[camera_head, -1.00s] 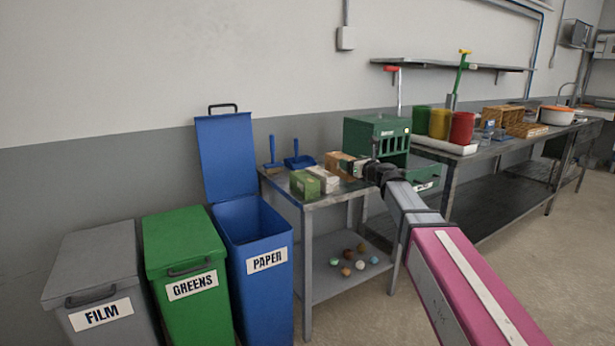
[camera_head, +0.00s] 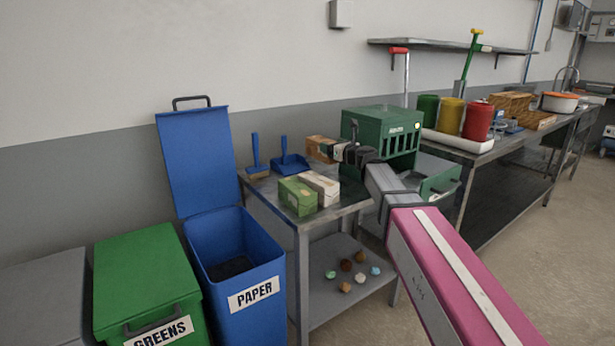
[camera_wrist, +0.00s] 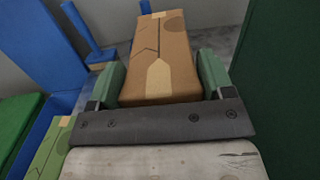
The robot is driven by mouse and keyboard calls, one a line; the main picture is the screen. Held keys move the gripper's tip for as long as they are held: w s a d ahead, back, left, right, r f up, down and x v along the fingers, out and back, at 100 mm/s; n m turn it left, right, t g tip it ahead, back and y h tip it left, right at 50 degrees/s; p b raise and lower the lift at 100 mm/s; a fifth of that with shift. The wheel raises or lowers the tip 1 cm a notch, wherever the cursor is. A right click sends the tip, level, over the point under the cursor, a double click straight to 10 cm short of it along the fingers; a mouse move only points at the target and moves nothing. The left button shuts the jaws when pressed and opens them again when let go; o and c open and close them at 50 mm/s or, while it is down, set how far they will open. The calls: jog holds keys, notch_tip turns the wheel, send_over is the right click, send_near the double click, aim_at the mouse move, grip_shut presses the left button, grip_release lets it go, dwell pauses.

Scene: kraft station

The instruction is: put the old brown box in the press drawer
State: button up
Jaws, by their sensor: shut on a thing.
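The old brown box (camera_head: 321,148) is in my gripper (camera_head: 332,151), which is shut on it. In the wrist view the brown box (camera_wrist: 160,58) sits between the green finger pads of my gripper (camera_wrist: 160,82), with dark lines and a paler tape patch on its face. In the head view it is held above the back of the small metal table, left of the green press (camera_head: 381,135). The press drawer (camera_head: 440,183) sticks out at the press's lower right and looks pulled open. My arm partly hides the press and drawer, and the drawer's inside is mostly hidden.
A green box (camera_head: 297,196) and a white box (camera_head: 321,187) stand on the small table (camera_head: 336,216). A blue dustpan (camera_head: 290,164) and brush (camera_head: 256,160) are behind. The open blue paper bin (camera_head: 238,262) stands left. Several small balls lie on the lower shelf.

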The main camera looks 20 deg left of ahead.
jog(key=shift+f, duration=4.75)
jog(key=o, duration=0.6)
jog(key=shift+f, duration=0.1)
jog(key=shift+o, duration=0.3)
